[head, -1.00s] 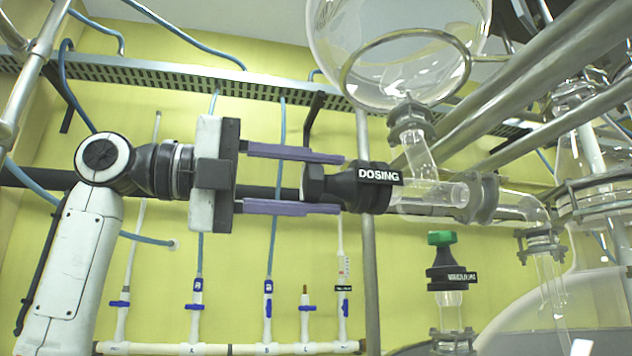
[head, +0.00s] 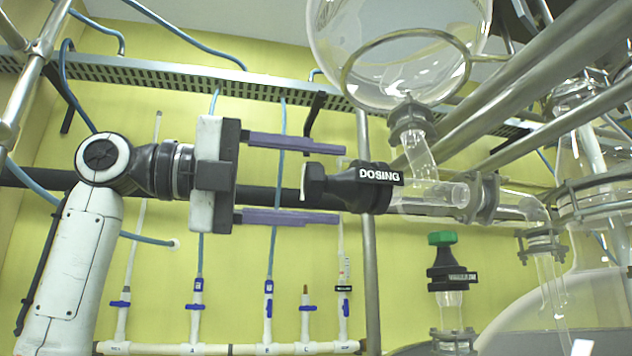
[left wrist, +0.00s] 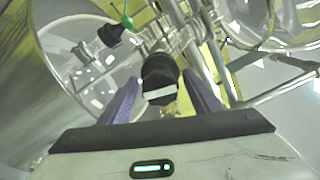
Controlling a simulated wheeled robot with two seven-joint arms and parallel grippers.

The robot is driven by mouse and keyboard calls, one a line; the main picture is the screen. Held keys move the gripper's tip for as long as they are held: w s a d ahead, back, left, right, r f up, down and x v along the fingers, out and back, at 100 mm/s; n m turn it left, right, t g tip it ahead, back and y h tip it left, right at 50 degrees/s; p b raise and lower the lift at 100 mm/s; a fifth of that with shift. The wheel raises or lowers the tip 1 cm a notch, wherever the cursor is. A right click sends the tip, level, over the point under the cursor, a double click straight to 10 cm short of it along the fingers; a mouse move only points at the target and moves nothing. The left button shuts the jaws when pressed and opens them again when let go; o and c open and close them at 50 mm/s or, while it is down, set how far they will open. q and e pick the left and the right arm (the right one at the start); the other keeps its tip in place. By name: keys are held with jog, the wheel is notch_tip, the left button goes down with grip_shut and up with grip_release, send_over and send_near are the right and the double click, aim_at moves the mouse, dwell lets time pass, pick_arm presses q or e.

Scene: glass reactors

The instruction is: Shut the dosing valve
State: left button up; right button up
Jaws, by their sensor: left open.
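The dosing valve (head: 360,186) is a black knob and body labelled DOSING, fixed on a horizontal glass tube. My left gripper (head: 340,182) comes in from the left with its two purple fingers open, one above and one below the black knob (head: 314,187). Gaps show between the fingers and the knob, so it is not gripped. In the left wrist view the knob (left wrist: 160,80) lies between the fingers, with a white band on its near edge. My right gripper is not in view.
A round glass vessel (head: 400,50) in a metal ring hangs above the valve. A second valve with a green top (head: 442,240) stands below right. Metal rods (head: 540,80) cross at the right, and a vertical pole (head: 369,270) stands behind the valve.

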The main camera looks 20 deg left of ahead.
pick_arm(q)
jog(key=b+v, duration=0.1)
jog(key=v, duration=0.9)
jog(key=shift+s+a, duration=0.15)
